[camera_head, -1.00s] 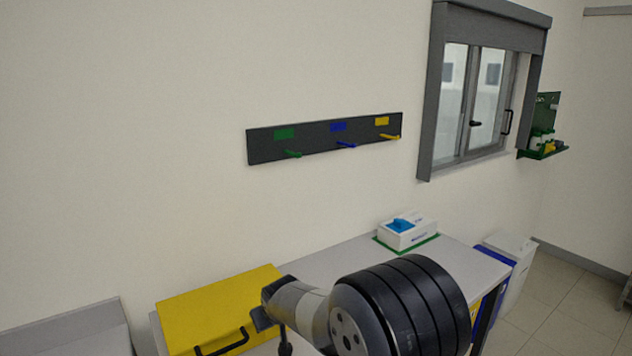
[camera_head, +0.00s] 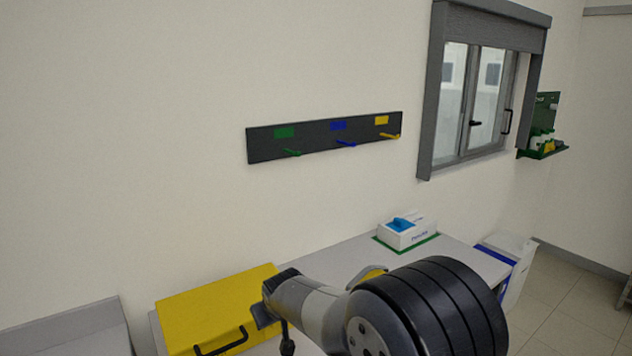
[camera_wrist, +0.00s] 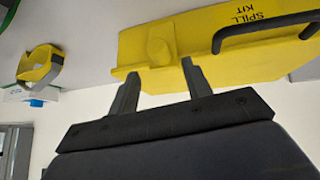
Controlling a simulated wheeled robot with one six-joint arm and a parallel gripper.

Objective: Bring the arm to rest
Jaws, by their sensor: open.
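My gripper (camera_wrist: 158,70) shows in the wrist view with its two grey fingers apart and nothing between them. Its fingertips overlap the edge of the yellow spill kit box (camera_wrist: 200,45) in that view; I cannot tell the gap between them. My arm crosses the bottom of the head view, in front of the table. The gripper's fingers cannot be made out clearly there.
The spill kit box (camera_head: 215,308) lies on the table (camera_head: 335,262), beside my arm. A yellow curved item (camera_wrist: 38,67) and a white box with a blue top (camera_head: 407,232) are also there. A rail with three hooks (camera_head: 325,138) is on the wall.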

